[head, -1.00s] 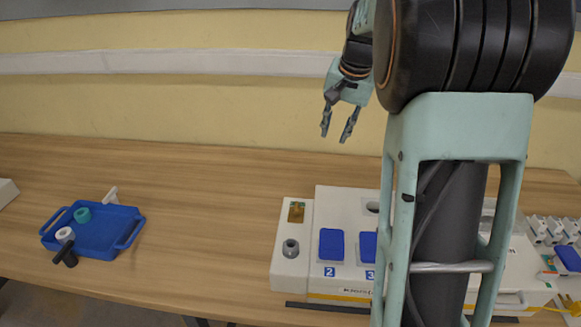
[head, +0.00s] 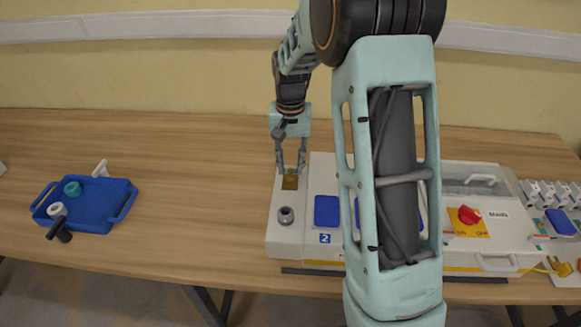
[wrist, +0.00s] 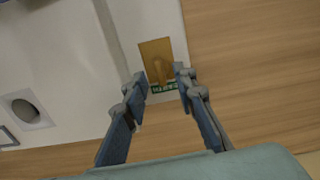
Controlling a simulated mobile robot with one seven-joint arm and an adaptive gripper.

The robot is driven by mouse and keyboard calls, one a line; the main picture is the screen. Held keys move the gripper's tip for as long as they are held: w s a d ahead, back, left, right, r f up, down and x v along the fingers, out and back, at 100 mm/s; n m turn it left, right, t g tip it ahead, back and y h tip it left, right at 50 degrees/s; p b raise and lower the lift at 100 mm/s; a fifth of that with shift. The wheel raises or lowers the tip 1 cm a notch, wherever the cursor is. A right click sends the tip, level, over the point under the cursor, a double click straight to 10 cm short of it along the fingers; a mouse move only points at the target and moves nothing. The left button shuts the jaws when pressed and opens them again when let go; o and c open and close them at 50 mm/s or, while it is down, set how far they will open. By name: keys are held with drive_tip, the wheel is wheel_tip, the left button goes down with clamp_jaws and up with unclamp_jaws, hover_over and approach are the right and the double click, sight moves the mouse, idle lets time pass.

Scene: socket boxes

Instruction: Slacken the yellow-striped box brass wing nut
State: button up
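The yellow-striped box (head: 254,240) is a long white box on the table, with a yellow stripe along its lower front. A brass plate (head: 290,183) lies on the box's left end, and it also shows in the wrist view (wrist: 152,49). The brass wing nut (wrist: 160,72) stands on the plate's near part in the wrist view; it is too small to make out in the head view. My gripper (head: 291,171) is open and empty, pointing down above the plate. In the wrist view its fingertips (wrist: 161,79) lie either side of the wing nut; contact is not visible.
A grey round socket (head: 286,215) and blue covers (head: 327,211) are on the box top. A red switch (head: 468,215) is farther right, past my arm. A blue tray (head: 98,213) with small parts stands at the left. The table between is clear.

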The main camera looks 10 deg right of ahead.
drive_tip(key=shift+f, duration=0.7)
clamp_jaws()
